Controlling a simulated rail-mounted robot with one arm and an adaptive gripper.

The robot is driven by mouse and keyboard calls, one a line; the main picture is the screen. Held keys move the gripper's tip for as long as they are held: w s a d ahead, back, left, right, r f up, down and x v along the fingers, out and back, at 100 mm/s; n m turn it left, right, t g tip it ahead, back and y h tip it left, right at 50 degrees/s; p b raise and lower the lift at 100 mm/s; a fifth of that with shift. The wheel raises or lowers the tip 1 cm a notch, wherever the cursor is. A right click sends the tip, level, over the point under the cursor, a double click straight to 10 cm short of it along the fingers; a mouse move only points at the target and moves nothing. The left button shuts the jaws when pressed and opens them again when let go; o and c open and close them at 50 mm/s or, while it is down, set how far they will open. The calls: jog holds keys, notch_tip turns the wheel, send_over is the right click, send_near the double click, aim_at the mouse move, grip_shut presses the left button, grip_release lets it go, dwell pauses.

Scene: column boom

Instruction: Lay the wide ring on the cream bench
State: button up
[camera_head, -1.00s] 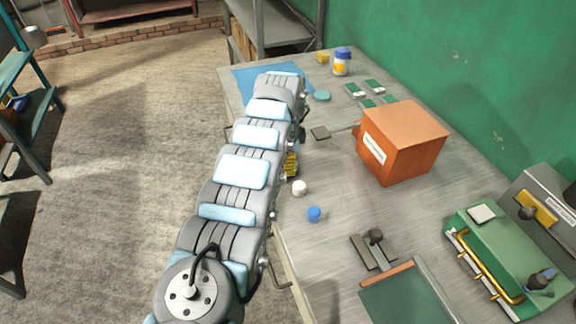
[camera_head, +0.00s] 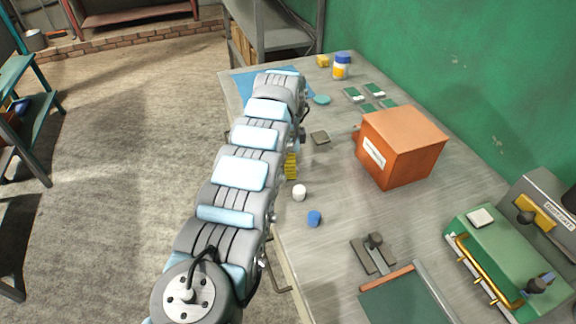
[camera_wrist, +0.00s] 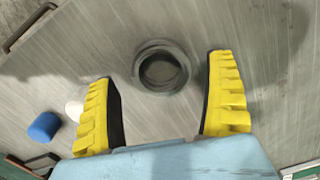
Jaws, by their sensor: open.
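The wide ring (camera_wrist: 143,60), dark grey and round with an open middle, lies flat on the grey brushed worktop in the wrist view. My gripper (camera_wrist: 162,68) is open above it, its two yellow fingers to the left and right of the ring in the picture, with a gap on each side. In the head view my arm hides the ring, and only a yellow bit of my gripper (camera_head: 291,166) shows beside the arm. I cannot pick out a cream bench in these views.
A white cap (camera_wrist: 74,110) and a blue cap (camera_wrist: 43,127) stand left of my gripper in the wrist view.

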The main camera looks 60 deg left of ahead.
notch_tip(320, 180, up, 10)
jog(key=p, duration=0.2)
jog(key=shift+r, duration=0.2)
dwell(0.4)
